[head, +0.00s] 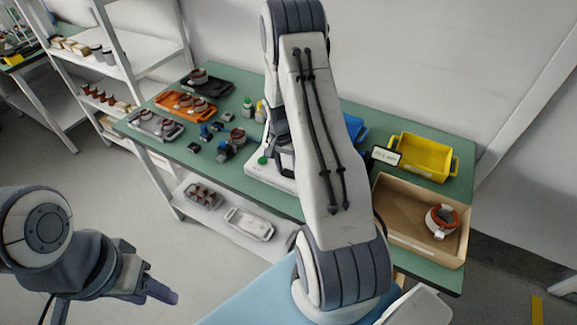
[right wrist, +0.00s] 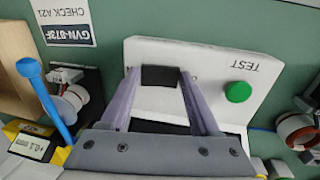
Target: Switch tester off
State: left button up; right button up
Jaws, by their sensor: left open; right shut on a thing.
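The tester is a white panel marked TEST (right wrist: 205,100) in the right wrist view, with a round green button (right wrist: 238,91) on its right side. A black block (right wrist: 160,78) stands on the panel between the fingertips of my right gripper (right wrist: 160,76), which is shut on it. The green button is apart from the fingers. In the head view the tester's white base (head: 268,178) shows beside my right arm, which hides much of it. My left gripper (head: 160,290) is open and empty, over the floor away from the table.
Orange (head: 185,104) and grey (head: 155,125) trays with parts lie at the table's left. A yellow bin (head: 422,157) and a cardboard box (head: 405,212) holding a stator (head: 442,220) are at the right. A blue-handled tool (right wrist: 45,98) and yellow gauge (right wrist: 32,145) lie close left of the tester.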

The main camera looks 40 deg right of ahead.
aim_at(284, 172)
jog(key=o, duration=1.4)
jog(key=shift+c, duration=0.2)
notch_tip(284, 172, up, 10)
jog(key=w+b, duration=0.1)
jog(key=b, duration=0.1)
jog(key=shift+w+a+r, duration=0.15)
jog(key=shift+a+r, duration=0.1)
jog(key=shift+a, duration=0.1)
